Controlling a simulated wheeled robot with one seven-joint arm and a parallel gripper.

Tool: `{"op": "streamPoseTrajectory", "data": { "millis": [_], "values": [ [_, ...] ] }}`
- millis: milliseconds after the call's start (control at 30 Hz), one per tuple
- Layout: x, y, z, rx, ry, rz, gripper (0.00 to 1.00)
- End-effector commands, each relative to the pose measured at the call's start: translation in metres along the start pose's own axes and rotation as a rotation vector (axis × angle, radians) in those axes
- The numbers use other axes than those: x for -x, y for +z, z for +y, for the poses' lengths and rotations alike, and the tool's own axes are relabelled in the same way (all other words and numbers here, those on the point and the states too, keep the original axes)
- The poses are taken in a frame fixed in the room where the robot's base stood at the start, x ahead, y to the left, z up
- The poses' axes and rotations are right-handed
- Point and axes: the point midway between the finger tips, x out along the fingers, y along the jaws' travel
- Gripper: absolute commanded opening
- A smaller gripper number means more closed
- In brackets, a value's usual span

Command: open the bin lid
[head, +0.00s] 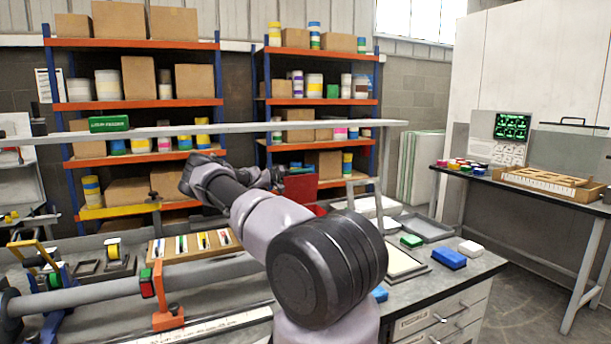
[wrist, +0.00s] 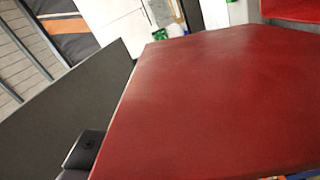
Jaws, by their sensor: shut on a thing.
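A red panel, which I take to be the bin lid (head: 302,190), stands tilted up beyond my arm in the head view. In the wrist view the red lid (wrist: 205,100) fills the middle and right, seen close up. My gripper (wrist: 86,150) shows only as a dark fingertip at the lid's lower left edge, shut on that edge. In the head view my forearm hides most of the gripper and the lower part of the bin. Another red surface (wrist: 292,10) shows at the top right of the wrist view.
A bench (head: 455,268) with a blue block (head: 449,259), a green block (head: 411,241) and trays lies right of my arm. A long rail (head: 240,128) crosses behind the arm. Loaded shelves (head: 135,102) stand at the back. Open floor (head: 530,290) shows at the right.

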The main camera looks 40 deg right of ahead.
Motion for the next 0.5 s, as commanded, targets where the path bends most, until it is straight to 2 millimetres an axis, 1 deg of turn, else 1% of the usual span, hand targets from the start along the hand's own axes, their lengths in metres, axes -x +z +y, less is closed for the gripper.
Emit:
{"op": "streamPoseTrajectory", "data": {
  "millis": [33,100,133,167,200,500],
  "values": [
    [0.0015,0.002,-0.0037,0.002,-0.005,-0.002,0.0],
    [0.0015,0.0022,-0.0038,0.002,-0.005,-0.002,0.0],
    [0.0015,0.0023,-0.0039,0.002,-0.005,-0.002,0.29],
    [0.0015,0.0023,-0.0039,0.002,-0.005,-0.002,0.4],
    [0.0014,0.0022,-0.0036,0.001,-0.004,-0.002,0.45],
    [0.0017,0.0013,-0.0018,0.0,-0.002,-0.001,0.45]
  ]
}}
